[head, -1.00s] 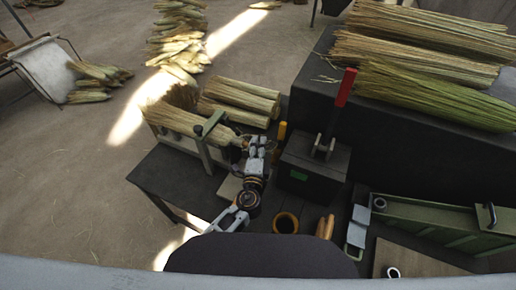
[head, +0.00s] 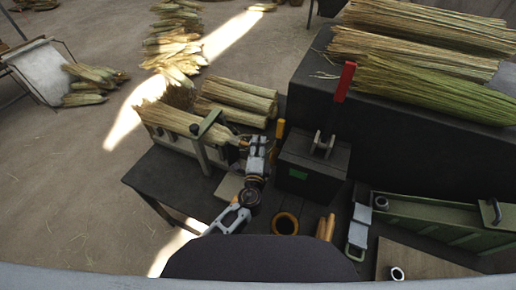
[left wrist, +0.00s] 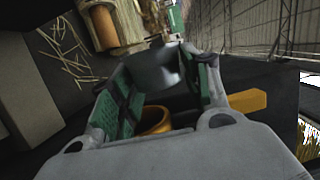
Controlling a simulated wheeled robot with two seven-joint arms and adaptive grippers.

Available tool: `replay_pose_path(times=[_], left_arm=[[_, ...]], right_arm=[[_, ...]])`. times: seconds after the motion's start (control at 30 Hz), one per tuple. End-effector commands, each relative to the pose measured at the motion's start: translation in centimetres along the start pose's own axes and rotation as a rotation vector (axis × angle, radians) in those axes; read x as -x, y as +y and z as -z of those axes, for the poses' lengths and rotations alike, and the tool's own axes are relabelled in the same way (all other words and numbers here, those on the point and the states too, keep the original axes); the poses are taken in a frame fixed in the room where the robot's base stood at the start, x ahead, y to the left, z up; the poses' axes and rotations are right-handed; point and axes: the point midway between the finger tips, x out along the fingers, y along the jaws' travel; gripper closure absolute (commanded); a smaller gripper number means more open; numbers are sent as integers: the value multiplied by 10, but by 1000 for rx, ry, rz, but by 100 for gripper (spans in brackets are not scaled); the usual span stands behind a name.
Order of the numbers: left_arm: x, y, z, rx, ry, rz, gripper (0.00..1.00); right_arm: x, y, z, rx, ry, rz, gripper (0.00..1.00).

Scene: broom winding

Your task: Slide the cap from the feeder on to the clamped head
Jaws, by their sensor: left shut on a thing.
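The clamped head (head: 172,117), a straw bundle, lies in a green clamp (head: 210,123), its narrow copper-coloured end to the right. My left gripper (head: 258,148) is just right of that end. In the left wrist view my left gripper (left wrist: 160,82) is shut on a grey cup-like piece, likely the cap (left wrist: 155,66), between green pads. The straw and copper-coloured end (left wrist: 103,24) show beyond it at the top. The cap looks apart from the end, though the gap is hard to judge. The green feeder (head: 440,218) stands at the right. My right gripper is not in view.
A black box with a red lever (head: 343,82) stands right of my left gripper. A yellow ring (head: 286,223) lies on the dark table below it. A brown board (head: 420,262) with a pale ring is at lower right. Straw bundles (head: 430,60) lie behind.

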Motion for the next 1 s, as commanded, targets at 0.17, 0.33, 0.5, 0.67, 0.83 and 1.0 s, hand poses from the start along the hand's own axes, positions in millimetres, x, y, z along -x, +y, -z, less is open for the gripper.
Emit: replay_pose_path(times=[0.17,0.33,0.5,0.67,0.83,1.0], left_arm=[[-4,6,1,0,0,0,65],[-8,12,2,-1,0,-1,65],[-11,16,3,-1,0,0,65],[-15,21,4,-1,0,0,65],[-18,26,6,0,0,0,65],[-22,30,7,0,0,0,65]], right_arm=[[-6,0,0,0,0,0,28],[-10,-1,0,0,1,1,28],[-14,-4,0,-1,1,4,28],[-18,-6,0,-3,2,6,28],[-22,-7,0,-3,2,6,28],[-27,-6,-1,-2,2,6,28]])
